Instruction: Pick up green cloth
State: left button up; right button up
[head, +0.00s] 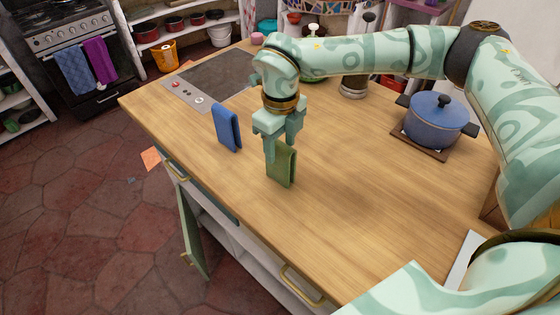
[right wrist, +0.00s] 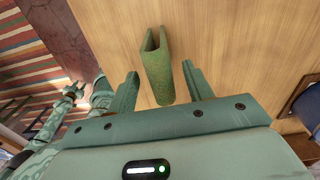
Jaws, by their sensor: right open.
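The green cloth (head: 286,168) stands folded and upright on the wooden counter, near its front edge. My right gripper (head: 281,149) points down over the cloth, open, with one finger in front of the cloth's left part. In the right wrist view, the green cloth (right wrist: 157,72) shows as a folded V shape between and just beyond the fingertips of the open right gripper (right wrist: 160,70). There are gaps on both sides and nothing is gripped. My left gripper does not show in the head view.
A blue cloth (head: 227,128) stands folded to the left on the wooden counter (head: 345,220). A blue pot (head: 436,120) sits on a trivet at the right. A cooktop (head: 213,78) is at the back left. An open cabinet door (head: 191,232) hangs below the front edge.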

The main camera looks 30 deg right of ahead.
aim_at(280, 158)
notch_tip(280, 158, down, 5)
jog(key=shift+f+b, duration=0.1)
jog(key=shift+b, duration=0.45)
jog(key=c, duration=1.1)
jog(key=shift+r, duration=0.25)
